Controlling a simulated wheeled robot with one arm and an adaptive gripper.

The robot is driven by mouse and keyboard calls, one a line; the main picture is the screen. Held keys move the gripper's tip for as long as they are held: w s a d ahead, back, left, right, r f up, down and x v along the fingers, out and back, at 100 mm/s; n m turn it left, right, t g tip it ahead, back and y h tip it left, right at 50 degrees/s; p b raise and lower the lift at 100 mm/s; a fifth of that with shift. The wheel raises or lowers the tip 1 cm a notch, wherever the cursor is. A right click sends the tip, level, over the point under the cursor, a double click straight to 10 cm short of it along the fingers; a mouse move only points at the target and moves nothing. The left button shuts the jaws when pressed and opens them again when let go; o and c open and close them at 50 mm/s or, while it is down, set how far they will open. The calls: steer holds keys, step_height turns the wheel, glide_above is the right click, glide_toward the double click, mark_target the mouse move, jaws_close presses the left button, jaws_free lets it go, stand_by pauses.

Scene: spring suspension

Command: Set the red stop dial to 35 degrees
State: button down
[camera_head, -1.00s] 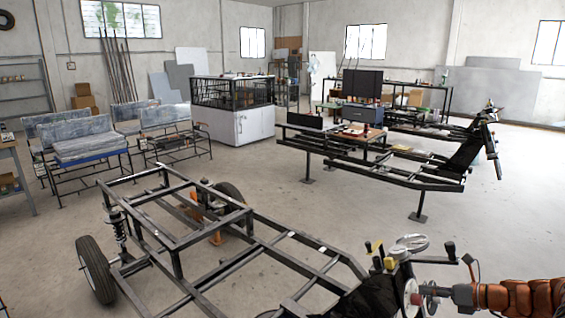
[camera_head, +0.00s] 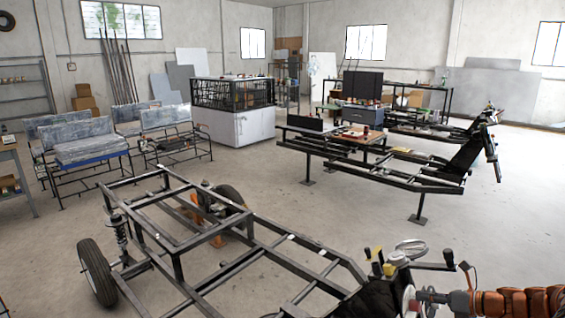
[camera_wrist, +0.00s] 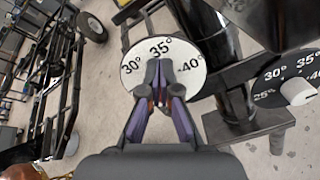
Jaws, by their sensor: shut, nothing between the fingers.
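A round white dial face (camera_wrist: 205,48) with 30°, 35° and 40° marks fills the upper middle of the wrist view. The 35° mark is at its top centre. My gripper (camera_wrist: 158,76) is in front of the dial, its fingers together over the middle, just below the 35° mark. They hide the dial's centre and any pointer there. Small red parts show beside the fingers. I cannot tell whether the fingers touch the dial. In the head view, a white disc (camera_head: 408,297) shows edge-on at the bottom right, beside my arm.
A second, black dial (camera_wrist: 271,88) with white numbers and a white knob (camera_wrist: 296,92) is at the right of the wrist view. A dark post stands between the dials. The black frame (camera_head: 225,270) with wheels extends left. Open floor (camera_head: 270,190) lies beyond it.

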steer(key=shift+s+a+r+p, duration=0.15)
steer(key=shift+s+a+p, duration=0.1)
steer(key=shift+p, duration=0.65)
steer(key=shift+s+a, duration=0.1)
steer(key=shift+a, duration=0.05)
stand_by(0.4)
steer(key=shift+p, duration=0.35)
steer(key=shift+r+p, duration=0.35)
steer(key=shift+p, duration=0.05)
steer(key=p+v, duration=0.3)
steer(key=v, duration=0.2)
steer(key=shift+s+d+r, duration=0.15)
steer(key=shift+d+r, duration=0.1)
steer(key=shift+d, duration=0.05)
steer(key=shift+f, duration=0.1)
